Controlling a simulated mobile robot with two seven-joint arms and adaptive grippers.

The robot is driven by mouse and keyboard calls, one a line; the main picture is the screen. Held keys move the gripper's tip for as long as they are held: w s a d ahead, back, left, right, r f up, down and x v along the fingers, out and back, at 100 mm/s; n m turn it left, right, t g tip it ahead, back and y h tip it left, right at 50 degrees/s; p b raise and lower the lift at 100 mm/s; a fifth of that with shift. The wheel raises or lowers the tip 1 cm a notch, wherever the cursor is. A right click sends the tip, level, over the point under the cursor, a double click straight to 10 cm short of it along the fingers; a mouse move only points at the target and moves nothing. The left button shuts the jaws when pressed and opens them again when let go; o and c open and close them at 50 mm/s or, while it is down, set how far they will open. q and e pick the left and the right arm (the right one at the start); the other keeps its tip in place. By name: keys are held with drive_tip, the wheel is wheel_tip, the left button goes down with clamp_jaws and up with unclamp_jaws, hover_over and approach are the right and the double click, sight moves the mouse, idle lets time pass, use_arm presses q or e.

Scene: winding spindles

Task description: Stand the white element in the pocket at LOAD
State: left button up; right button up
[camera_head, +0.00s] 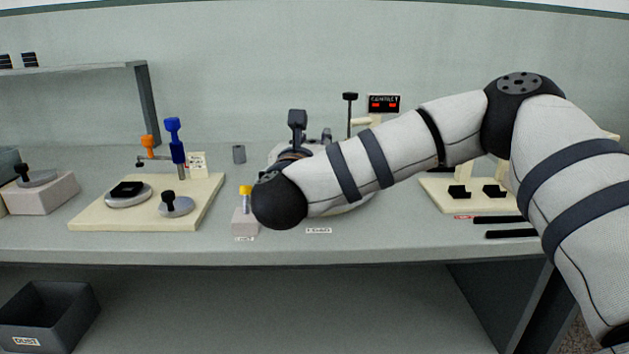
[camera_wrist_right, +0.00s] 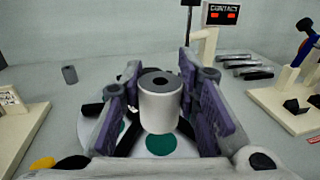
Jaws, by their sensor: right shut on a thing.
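The white element, a pale upright cylinder with a dark hole in its top, shows in the right wrist view (camera_wrist_right: 159,108). My right gripper (camera_wrist_right: 160,84) is shut on it, with a purple finger on each side. Below it is a white round plate (camera_wrist_right: 135,137) with green patches. I cannot tell whether the element touches the plate. In the head view my right arm and wrist cover the element and most of the plate. The LOAD pocket cannot be made out. A small label (camera_head: 319,230) lies at the bench front, too small to read surely. My left gripper is not in view.
A CONTACT display (camera_head: 384,103) with red lights stands behind the plate. A cream board (camera_head: 100,217) with a blue-and-orange post is at left. A yellow-topped vial stands in a block (camera_head: 244,222) near my wrist. Dark bars (camera_head: 512,234) lie at right. A DUST bin (camera_head: 70,310) is below.

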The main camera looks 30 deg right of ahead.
drive_tip(key=w+d+f, duration=0.1)
drive_tip(key=d+f, duration=0.1)
drive_tip(key=f, duration=0.1)
drive_tip(key=w+f, duration=0.1)
drive_tip(key=f, duration=0.1)
drive_tip(key=shift+w+d+f, duration=0.1)
drive_tip(key=shift+w+d, duration=0.2)
drive_tip(key=shift+d, duration=0.1)
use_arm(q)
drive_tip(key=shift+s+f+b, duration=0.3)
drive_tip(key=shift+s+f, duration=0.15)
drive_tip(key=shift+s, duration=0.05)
use_arm(e)
drive_tip(key=shift+f, duration=1.5)
drive_tip(key=shift+f, duration=0.2)
drive_tip(key=o, duration=1.2)
drive_tip(key=shift+c, duration=0.2)
